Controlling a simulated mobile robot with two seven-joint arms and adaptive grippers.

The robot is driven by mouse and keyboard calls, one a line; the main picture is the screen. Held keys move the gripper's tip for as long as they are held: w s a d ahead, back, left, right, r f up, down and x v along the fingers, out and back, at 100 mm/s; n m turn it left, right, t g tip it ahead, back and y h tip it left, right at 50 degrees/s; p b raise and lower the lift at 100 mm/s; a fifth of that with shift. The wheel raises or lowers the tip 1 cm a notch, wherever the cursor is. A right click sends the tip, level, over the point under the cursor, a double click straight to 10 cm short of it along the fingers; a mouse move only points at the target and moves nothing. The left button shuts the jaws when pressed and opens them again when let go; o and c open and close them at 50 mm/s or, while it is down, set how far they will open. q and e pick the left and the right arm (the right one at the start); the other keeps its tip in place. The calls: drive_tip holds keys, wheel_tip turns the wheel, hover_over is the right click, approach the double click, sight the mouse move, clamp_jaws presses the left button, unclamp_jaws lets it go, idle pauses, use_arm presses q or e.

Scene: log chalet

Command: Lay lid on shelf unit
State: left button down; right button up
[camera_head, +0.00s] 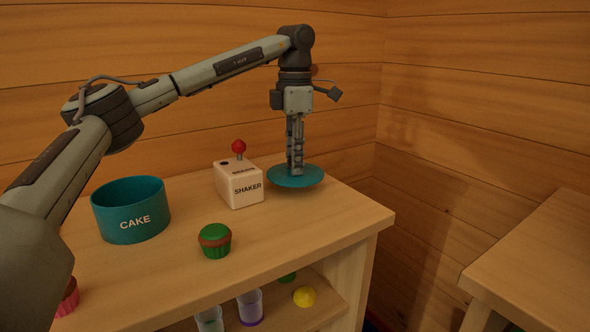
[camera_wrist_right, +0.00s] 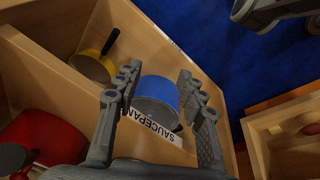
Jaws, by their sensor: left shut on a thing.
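The lid (camera_head: 312,177), a round teal disc, is at the right end of the shelf unit's wooden top (camera_head: 300,225). My left gripper (camera_head: 296,170) points straight down and is shut on the lid's middle; its fingers hide the part they grip. The lid looks level and very low over the top; I cannot tell whether it touches. My right gripper (camera_wrist_right: 158,75) shows only in the right wrist view, open, fingers apart, with a blue saucepan (camera_wrist_right: 157,97) beyond them.
On the top stand a white shaker box (camera_head: 240,186) with a red knob, a teal cake tin (camera_head: 130,222) and a green cupcake (camera_head: 215,242). Cups and a yellow item (camera_head: 304,296) are on the lower shelf. Another wooden unit (camera_head: 540,260) stands right, across a gap.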

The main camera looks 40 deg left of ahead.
use_arm(q)
drive_tip(key=shift+f, duration=1.15)
use_arm(e)
drive_tip(key=shift+f, duration=0.1)
use_arm(q)
drive_tip(key=shift+f, duration=0.2)
drive_tip(key=c, duration=1.3)
unclamp_jaws()
drive_tip(key=shift+o, duration=0.2)
drive_tip(key=shift+r, duration=0.15)
use_arm(e)
drive_tip(key=shift+w, duration=0.1)
use_arm(q)
wheel_tip(320, 180, up, 9)
drive_tip(key=shift+w+r, duration=0.1)
drive_tip(key=shift+r, duration=0.05)
drive_tip(key=shift+r+p, duration=0.65)
drive_tip(key=shift+r, duration=0.75)
use_arm(e)
drive_tip(key=shift+g, duration=0.3)
drive_tip(key=shift+s+d+f, duration=0.1)
drive_tip(key=shift+s+f, duration=0.3)
drive_tip(key=shift+f, duration=0.3)
drive_tip(key=shift+s+d+f, duration=0.1)
drive_tip(key=shift+s+f, duration=0.3)
drive_tip(key=shift+f, duration=0.3)
drive_tip(key=shift+s+d+f, duration=0.1)
drive_tip(key=shift+s+f, duration=0.3)
drive_tip(key=shift+f, duration=0.3)
